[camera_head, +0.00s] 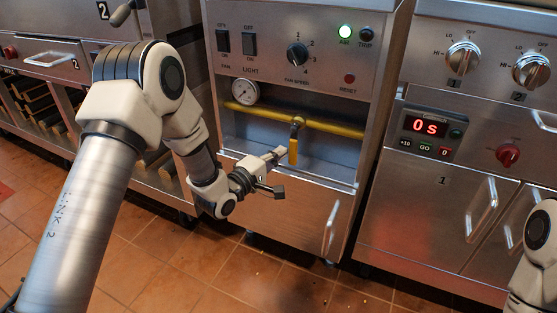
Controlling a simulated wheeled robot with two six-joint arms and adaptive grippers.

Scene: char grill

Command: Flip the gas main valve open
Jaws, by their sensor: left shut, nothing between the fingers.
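The gas main valve has a yellow lever handle (294,151) that hangs straight down from a brass-coloured body on the yellow gas pipe (340,129). The pipe runs across an open recess in the middle steel cabinet, and the lever stands crosswise to it. My left gripper (277,156) is shut and empty. Its tip is just left of the lever's lower part; I cannot tell whether they touch. My right gripper is out of view; only part of my right arm shows at the right edge.
A pressure gauge (245,91) sits on the pipe's left part. Above is a control panel (330,50) with switches, a knob and a lit green lamp. Below, a cabinet door has a vertical handle (331,228). A timer (431,127) reading 0s is at the right.

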